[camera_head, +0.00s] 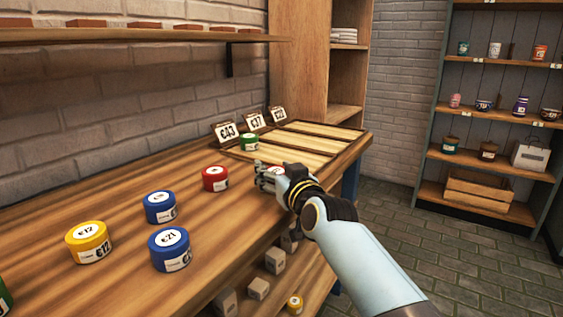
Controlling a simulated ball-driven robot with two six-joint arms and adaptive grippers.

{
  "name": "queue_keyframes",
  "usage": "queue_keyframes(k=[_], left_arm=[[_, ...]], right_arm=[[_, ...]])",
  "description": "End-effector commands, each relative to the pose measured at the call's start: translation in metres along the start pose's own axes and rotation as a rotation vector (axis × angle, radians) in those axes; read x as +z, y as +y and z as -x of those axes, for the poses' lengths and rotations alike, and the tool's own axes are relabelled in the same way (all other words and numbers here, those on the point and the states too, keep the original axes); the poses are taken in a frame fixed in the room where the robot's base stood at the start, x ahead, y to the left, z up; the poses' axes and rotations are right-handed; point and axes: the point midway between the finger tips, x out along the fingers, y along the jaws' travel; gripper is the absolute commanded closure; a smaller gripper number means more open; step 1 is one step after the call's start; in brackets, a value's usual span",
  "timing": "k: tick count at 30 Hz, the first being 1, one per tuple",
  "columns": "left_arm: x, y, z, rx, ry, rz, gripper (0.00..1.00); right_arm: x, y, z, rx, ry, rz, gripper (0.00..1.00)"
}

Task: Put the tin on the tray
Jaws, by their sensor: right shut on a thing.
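My right gripper (272,177) is shut on a tin (276,170) at the front edge of the wooden tray. The tin's pale top shows between the fingers; its body is mostly hidden, with a little red showing. I cannot tell whether it touches the table. The tray (322,153) lies at the far end of the table and has three compartments side by side. A green tin (249,144) stands in its nearest compartment, toward the wall. My left gripper is not in view.
A red tin (215,179), two blue tins (160,207) (171,250) and a yellow tin (88,243) stand on the table (125,285). Price cards (226,132) stand along the tray's wall side. Shelves (490,110) stand at the right. The two farther compartments look empty.

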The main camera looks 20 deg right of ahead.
Motion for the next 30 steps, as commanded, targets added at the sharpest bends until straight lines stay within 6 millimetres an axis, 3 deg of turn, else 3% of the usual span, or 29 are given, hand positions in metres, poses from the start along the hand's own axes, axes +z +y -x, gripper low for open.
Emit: queue_keyframes(k=[14, 15, 19, 20, 30], left_arm=[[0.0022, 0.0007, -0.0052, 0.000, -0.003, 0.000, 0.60], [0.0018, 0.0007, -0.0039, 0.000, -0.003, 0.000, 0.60], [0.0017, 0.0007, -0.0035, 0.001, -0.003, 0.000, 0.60], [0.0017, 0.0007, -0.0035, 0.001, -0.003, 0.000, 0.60], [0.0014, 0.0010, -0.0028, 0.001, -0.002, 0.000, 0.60]], right_arm=[[0.0064, 0.0004, -0.0004, 0.000, 0.001, -0.001, 0.84], [0.0053, 0.0003, -0.0002, 0.000, 0.000, 0.000, 0.43], [0.0047, 0.0003, -0.0002, 0.000, 0.000, 0.000, 0.26], [0.0046, 0.0003, -0.0002, 0.000, 0.000, -0.001, 0.22], [0.0048, 0.0003, 0.0046, 0.000, 0.001, -0.001, 0.22]])
